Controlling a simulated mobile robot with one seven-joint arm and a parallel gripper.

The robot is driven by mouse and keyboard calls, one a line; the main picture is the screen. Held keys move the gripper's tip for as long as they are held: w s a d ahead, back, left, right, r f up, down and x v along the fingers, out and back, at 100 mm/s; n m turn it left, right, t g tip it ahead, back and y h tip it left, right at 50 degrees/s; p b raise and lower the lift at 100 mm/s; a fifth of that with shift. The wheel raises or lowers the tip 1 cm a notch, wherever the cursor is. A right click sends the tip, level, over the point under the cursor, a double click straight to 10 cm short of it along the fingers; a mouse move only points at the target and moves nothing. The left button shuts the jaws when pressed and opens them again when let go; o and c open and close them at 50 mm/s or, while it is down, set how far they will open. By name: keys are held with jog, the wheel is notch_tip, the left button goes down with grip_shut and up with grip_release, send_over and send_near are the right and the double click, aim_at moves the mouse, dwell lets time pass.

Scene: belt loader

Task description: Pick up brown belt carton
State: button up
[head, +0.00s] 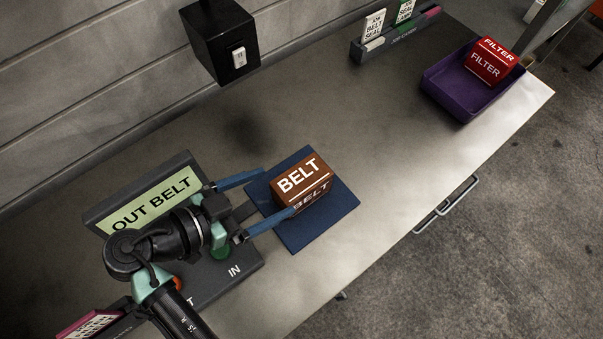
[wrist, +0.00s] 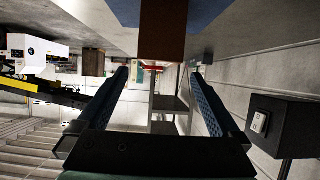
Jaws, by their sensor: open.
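The brown belt carton (head: 302,178) has white "BELT" lettering and sits on a dark blue mat (head: 325,228) on the bench. My gripper (head: 279,191) is open beside the carton, its two blue fingers pointing toward it. In the wrist view the carton (wrist: 163,30) shows at the top middle, between the open fingers (wrist: 160,73). Whether either finger touches the carton cannot be told.
A sign unit reading "OUT BELT" (head: 150,203) stands under my arm. A purple tray (head: 447,88) holds a red filter carton (head: 492,64) at the upper right. A black box with a switch (head: 220,40) hangs at the wall.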

aim_at(293, 183)
jog(key=x, duration=0.3)
jog(key=shift+w+d+f, duration=0.1)
jog(key=shift+w+f, duration=0.05)
jog(key=shift+p+x, duration=1.2)
jog(key=shift+x, duration=1.45)
grip_shut()
